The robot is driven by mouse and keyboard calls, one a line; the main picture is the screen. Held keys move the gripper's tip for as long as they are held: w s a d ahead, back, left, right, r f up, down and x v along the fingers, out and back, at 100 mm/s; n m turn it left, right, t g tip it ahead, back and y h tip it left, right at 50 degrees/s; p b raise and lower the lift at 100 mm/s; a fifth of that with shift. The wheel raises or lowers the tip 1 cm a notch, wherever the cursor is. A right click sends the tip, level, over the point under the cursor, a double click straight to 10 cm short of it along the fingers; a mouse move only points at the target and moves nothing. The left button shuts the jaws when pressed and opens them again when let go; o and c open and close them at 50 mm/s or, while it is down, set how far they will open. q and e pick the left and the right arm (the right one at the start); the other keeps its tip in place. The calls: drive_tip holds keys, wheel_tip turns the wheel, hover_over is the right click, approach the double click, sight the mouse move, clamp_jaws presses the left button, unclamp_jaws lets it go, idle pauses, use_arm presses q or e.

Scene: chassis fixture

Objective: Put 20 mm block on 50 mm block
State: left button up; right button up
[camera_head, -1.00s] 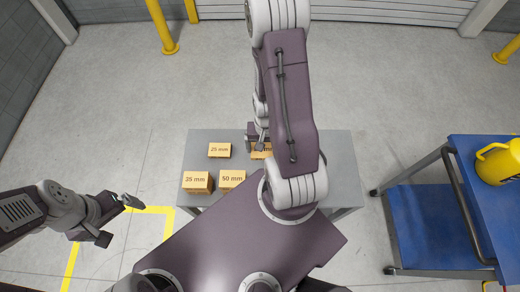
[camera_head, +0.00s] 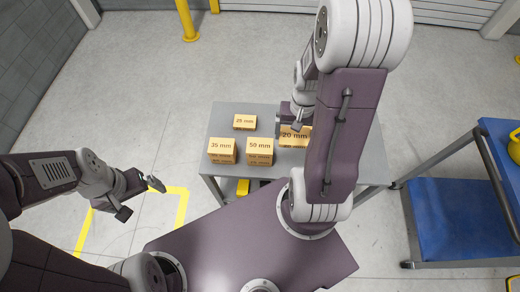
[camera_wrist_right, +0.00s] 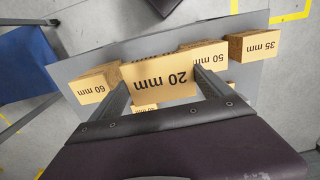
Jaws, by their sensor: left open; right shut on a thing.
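The 20 mm block (camera_head: 294,136) is an orange box with its label facing up. My right gripper (camera_wrist_right: 163,85) is shut on it, one finger on each side, and it appears raised above the table. The 50 mm block (camera_head: 259,152) stands on the table just left of the held block in the head view. In the right wrist view the 50 mm block (camera_wrist_right: 205,53) is partly hidden behind the 20 mm block and a finger. My left gripper (camera_head: 140,199) is open and empty, left of the table.
On the grey table (camera_head: 224,115), the 35 mm block (camera_head: 222,150) stands left of the 50 mm block, and the 25 mm block (camera_head: 244,121) lies behind. A 60 mm block (camera_wrist_right: 92,84) shows in the wrist view. A blue cart (camera_head: 445,215) stands right.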

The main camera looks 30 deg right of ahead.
drive_tip(key=shift+w+a+f, duration=0.1)
drive_tip(key=w+a+f, duration=0.3)
drive_tip(key=w+a, duration=0.1)
drive_tip(key=a, duration=0.1)
drive_tip(key=p, duration=0.1)
hover_over(260, 145)
drive_tip(key=f, duration=0.3)
drive_tip(key=shift+d+f, duration=0.2)
drive_tip(key=shift+w+a+f, duration=0.1)
drive_tip(key=shift+w, duration=0.05)
wheel_tip(260, 145, down, 4)
drive_tip(key=shift+a+r, duration=0.1)
drive_tip(key=shift+r, duration=0.05)
drive_tip(key=shift+f, duration=0.25)
drive_tip(key=o, duration=1.1)
drive_tip(key=shift+s, duration=0.2)
use_arm(q)
drive_tip(key=shift+s+a+r, duration=0.25)
drive_tip(key=shift+a+r, duration=0.1)
drive_tip(key=shift+r, duration=0.3)
use_arm(e)
drive_tip(key=shift+w, duration=0.1)
